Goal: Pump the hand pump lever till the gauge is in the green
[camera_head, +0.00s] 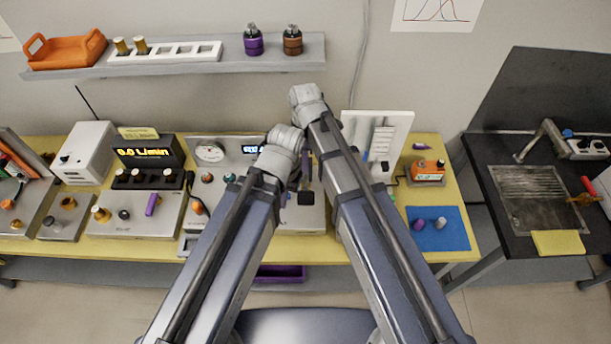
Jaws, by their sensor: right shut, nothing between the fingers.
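A round white dial gauge (210,152) sits on the upper left of the grey panel unit (228,190) at the middle of the yellow bench. Its needle is too small to read. A black block or knob (306,198) shows between my two forearms, over the unit's right part. I cannot tell if it belongs to the pump lever. No lever can be made out clearly, as my arms cover much of this area. My right gripper (307,170) is shut and empty, mostly hidden beside my right forearm above the unit. My left gripper is hidden behind my left wrist.
A flow controller with a yellow readout (150,157) stands left of the unit. A white board (378,135), an orange device (427,172) and a blue mat (437,229) are to the right. A shelf (290,62) runs above. A dark sink bench (530,195) stands far right.

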